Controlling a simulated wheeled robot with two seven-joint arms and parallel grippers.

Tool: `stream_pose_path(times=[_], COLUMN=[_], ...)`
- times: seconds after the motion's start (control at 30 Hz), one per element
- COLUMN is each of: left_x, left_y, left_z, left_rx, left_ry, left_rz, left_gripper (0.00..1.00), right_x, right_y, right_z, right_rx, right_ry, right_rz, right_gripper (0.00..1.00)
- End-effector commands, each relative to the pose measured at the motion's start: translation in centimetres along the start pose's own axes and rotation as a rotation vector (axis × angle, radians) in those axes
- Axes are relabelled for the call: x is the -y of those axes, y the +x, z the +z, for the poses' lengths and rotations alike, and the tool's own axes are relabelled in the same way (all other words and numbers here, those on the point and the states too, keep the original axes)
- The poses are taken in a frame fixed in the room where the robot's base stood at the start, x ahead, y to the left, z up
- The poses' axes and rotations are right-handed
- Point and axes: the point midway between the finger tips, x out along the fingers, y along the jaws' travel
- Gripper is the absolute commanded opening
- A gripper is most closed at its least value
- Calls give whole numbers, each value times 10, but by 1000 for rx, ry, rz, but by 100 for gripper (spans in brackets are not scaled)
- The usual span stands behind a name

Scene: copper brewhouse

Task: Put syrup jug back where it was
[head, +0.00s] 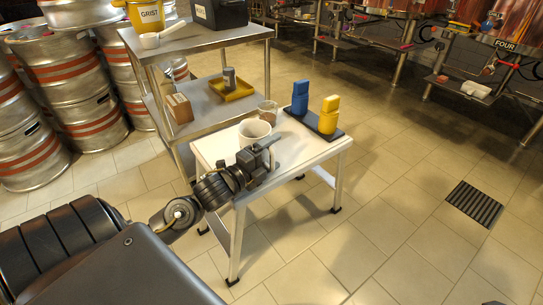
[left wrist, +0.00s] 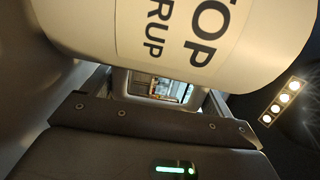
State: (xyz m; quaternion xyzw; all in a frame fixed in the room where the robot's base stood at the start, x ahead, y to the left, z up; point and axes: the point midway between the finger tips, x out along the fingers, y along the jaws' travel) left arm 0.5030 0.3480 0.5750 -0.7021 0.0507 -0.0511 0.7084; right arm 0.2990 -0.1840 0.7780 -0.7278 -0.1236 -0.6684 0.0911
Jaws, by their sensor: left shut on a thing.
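The syrup jug (head: 252,130) is cream-white and looks upright over the small white-topped table (head: 312,152). In the left wrist view the jug (left wrist: 130,40) fills the top, with a label of which "TOP" and "RUP" can be read. My left gripper (head: 265,148) is at the jug's near side and is shut on it; fingers show on both sides of what looks like its handle. I cannot tell whether the jug's base touches the table; the gripper hides its lower part. My right gripper is not in view.
A brown see-through cup (head: 268,109) stands behind the jug. A steel shelf (head: 205,48) adjoins at left. The table's front right is clear.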

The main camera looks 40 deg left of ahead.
Motion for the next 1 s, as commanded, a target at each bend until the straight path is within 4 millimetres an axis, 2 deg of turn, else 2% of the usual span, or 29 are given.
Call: stream_pose_path(times=[0.1,0.13,0.23,0.57,0.67,1.0], left_x=[-3,-3,-3,0,0,0], left_y=[0,0,0,-4,-17,-82], left_z=[0,0,0,0,0,0], left_rx=[0,0,0,0,2,1], left_ry=[0,0,0,0,-1,-1], left_rz=[-2,1,1,2,5,5], left_gripper=[42,88,100,100,100,100], right_x=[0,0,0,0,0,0], right_y=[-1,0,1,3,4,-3], right_z=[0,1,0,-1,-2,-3], right_rx=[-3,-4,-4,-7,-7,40], right_ry=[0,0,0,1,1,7], right_rz=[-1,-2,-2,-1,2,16], right_gripper=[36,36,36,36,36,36])
